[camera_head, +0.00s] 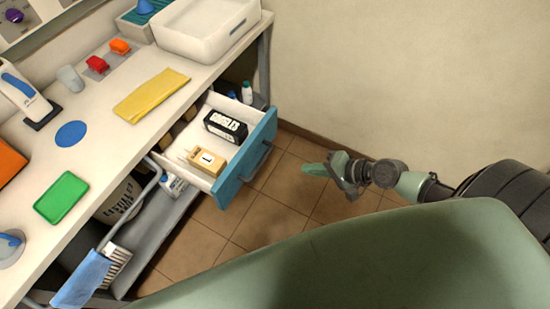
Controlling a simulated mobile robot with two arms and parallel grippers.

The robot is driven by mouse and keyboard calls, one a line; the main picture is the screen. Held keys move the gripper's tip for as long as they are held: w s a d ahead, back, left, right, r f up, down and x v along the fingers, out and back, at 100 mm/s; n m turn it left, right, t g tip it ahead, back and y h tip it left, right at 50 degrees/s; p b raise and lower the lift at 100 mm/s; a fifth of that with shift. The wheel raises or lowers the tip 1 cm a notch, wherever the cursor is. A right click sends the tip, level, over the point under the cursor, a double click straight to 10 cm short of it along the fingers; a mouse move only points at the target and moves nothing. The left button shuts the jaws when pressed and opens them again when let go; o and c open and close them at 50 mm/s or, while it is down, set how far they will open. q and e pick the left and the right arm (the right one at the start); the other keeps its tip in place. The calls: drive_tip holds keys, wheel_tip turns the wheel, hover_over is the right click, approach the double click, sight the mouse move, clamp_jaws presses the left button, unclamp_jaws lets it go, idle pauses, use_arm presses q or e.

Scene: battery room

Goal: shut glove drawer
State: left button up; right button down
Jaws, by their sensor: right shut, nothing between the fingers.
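The drawer (232,177) with a blue front is pulled out from under the white worktop. It has a grey bar handle (256,161) on its front. Inside lie a black box with a white label (225,126) and a tan box marked 1 (207,160). My right gripper (318,170) is shut and empty, to the right of the drawer front and apart from it, pointing left towards it. The left gripper does not show.
The worktop (107,134) holds a yellow cloth (152,95), a green tray (61,197) and a white bin (205,28). A lower shelf (160,234) with a bucket is below. Tiled floor (285,212) is clear between the drawer and my right gripper.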

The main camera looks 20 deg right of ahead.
drive_tip(key=w+a+r+p+x, duration=0.1)
drive_tip(key=r+p+x, duration=0.1)
drive_tip(key=x, duration=1)
drive_tip(key=shift+w+p, duration=0.35)
drive_tip(key=shift+w, duration=0.15)
drive_tip(key=shift+a, duration=0.15)
drive_tip(key=w+a, duration=0.2)
drive_tip(key=w, duration=0.1)
drive_tip(key=w+a+b, duration=0.1)
drive_tip(key=w+a, duration=0.2)
drive_tip(key=w, duration=0.1)
drive_tip(key=w+a+b, duration=0.1)
drive_tip(key=w+a, duration=0.2)
drive_tip(key=shift+w, duration=0.4)
drive_tip(key=b, duration=0.6)
hover_over(210, 140)
drive_tip(key=shift+s+d+f, duration=0.1)
drive_tip(key=shift+s+d, duration=0.3)
drive_tip(key=shift+d, duration=0.05)
drive_tip(key=shift+w+a, duration=0.3)
drive_tip(key=shift+w, duration=0.1)
drive_tip(key=shift+r, duration=0.35)
drive_tip(key=shift+w+a, duration=0.1)
